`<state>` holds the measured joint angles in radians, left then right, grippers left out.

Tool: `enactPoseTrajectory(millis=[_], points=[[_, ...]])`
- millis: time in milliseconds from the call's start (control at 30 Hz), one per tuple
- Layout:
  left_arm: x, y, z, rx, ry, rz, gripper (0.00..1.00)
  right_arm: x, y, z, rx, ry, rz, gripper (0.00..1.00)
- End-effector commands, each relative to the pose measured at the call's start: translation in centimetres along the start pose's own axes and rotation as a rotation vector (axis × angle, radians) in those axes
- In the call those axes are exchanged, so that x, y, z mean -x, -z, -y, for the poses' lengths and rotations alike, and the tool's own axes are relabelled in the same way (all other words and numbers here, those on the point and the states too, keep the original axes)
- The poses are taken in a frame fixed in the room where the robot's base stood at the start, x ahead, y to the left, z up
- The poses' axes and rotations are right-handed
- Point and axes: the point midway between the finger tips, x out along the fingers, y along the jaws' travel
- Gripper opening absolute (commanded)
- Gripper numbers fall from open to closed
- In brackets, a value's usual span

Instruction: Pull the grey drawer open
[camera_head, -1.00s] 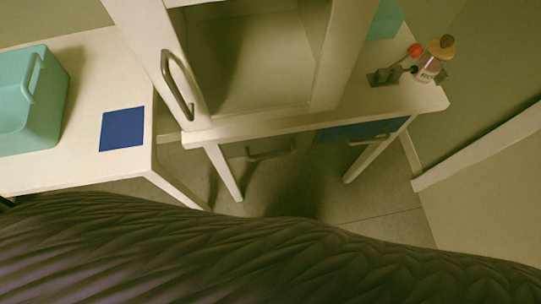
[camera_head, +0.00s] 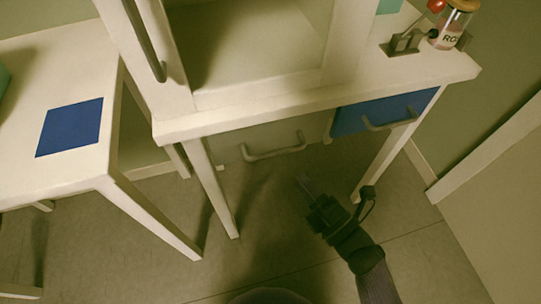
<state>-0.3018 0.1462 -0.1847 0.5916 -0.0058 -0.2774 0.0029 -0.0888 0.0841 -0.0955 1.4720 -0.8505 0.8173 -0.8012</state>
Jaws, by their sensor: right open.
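The grey drawer (camera_head: 262,135) sits under the front of the white table (camera_head: 330,93), left of a blue drawer. Its front looks flush beneath the tabletop, so it appears closed. A grey bar handle (camera_head: 275,152) runs across its front. My right gripper (camera_head: 304,182) is open, below and to the right of the handle in the picture, apart from it with nothing between its fingers. My left gripper is out of view.
The blue drawer (camera_head: 384,112) has its own handle. A white cabinet (camera_head: 245,45) stands on the table. A labelled bottle (camera_head: 453,27) stands at the right. Table legs (camera_head: 213,190) flank the drawers. Another white table with a blue square (camera_head: 70,127) is at left.

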Motion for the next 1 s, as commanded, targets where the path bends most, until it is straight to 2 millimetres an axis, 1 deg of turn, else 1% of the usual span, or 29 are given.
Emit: enactPoseTrajectory(millis=[200,333,400,500,700,733,767,800,867,900,967,1000], points=[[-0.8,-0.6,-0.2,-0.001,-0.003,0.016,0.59,-5.2,0.0,0.0,-0.004,-0.003,0.002,0.53],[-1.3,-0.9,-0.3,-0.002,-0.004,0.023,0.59,-7.6,0.0,0.0,-0.004,-0.001,0.002,0.53],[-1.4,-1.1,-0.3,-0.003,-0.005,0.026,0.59,-8.4,0.0,-0.1,-0.007,0.000,0.003,0.53],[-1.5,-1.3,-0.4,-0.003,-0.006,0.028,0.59,-8.9,-0.1,-0.1,-0.006,0.002,0.003,0.53],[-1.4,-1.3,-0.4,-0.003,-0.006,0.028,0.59,-9.0,-0.1,-0.2,-0.006,0.002,0.003,0.53],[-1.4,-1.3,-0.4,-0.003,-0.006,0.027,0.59,-9.0,-0.1,-0.2,-0.006,0.002,0.003,0.48],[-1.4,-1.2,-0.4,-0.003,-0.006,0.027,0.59,-9.0,-0.1,-0.2,-0.007,0.002,0.003,0.42],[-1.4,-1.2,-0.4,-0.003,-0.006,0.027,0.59,-9.0,-0.1,-0.2,-0.007,0.002,0.003,0.34],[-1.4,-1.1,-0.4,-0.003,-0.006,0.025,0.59,-9.0,-0.1,-0.2,-0.007,0.002,0.003,0.21],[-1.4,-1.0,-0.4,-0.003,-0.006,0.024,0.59,-9.0,-0.1,-0.2,-0.007,0.002,0.003,0.12],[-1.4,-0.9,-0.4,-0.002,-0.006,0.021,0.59,-8.9,-0.1,-0.2,-0.007,0.002,0.003,0.00],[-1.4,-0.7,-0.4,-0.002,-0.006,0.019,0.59,-8.9,-0.1,-0.1,-0.007,0.002,0.003,0.00]])
